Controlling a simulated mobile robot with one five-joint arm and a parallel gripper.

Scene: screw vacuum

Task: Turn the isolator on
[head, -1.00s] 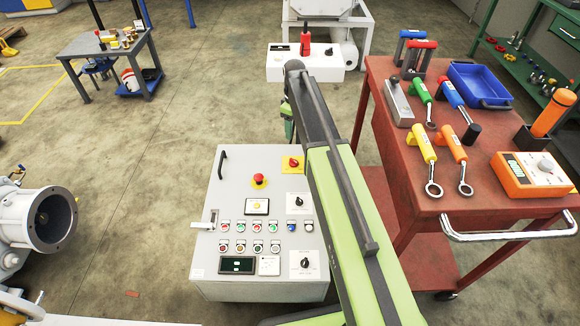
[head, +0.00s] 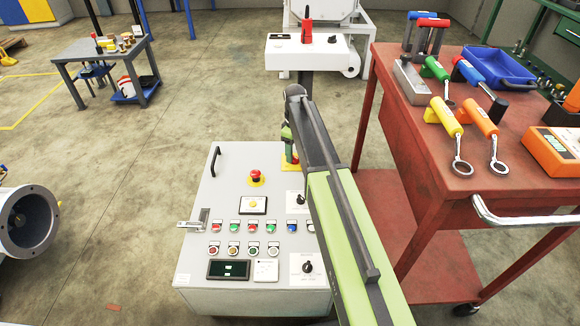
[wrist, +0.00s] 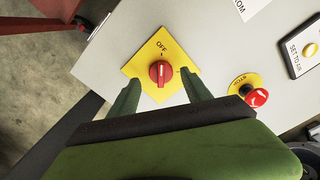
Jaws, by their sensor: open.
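The isolator is a red rotary knob (wrist: 160,72) on a yellow plate (wrist: 140,66) marked OFF. Its grip lies roughly in line with the OFF mark. In the wrist view my gripper (wrist: 160,80) is open, with one green finger on each side of the knob and a gap to both; I cannot tell its height above the plate. In the head view my arm mostly hides the isolator, and only part of its yellow plate (head: 291,168) shows on the grey control panel (head: 200,250).
A red emergency stop (wrist: 257,97) sits right of the isolator in the wrist view. The panel carries several buttons and a black selector (head: 307,267). A red tool trolley (head: 440,185) stands close on the right. Open floor lies to the left.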

